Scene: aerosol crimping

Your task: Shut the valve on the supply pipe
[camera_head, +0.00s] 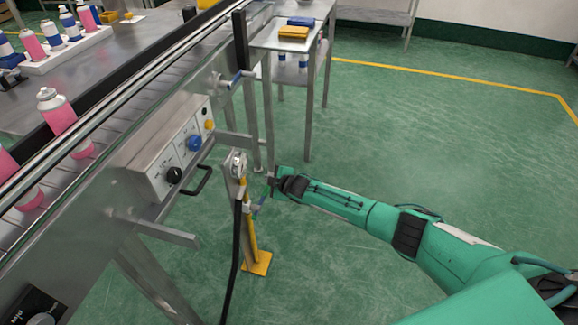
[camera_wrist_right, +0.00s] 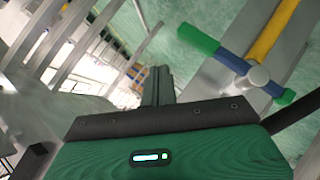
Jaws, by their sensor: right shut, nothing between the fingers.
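The supply pipe (camera_head: 251,228) is a yellow upright on a yellow floor plate, beside the steel machine in the head view. Its valve (camera_head: 250,207) is small there, and the handle's angle is hard to read. My right gripper (camera_head: 272,183) is shut and empty, close to the right of the valve. Its fingers (camera_wrist_right: 157,86) are apart from the handle in the wrist view. My left gripper is not in view.
A control box (camera_head: 172,150) with knobs and a black handle (camera_head: 203,181) juts out left of the pipe. A steel side table (camera_head: 272,38) stands behind. The green floor at right is clear.

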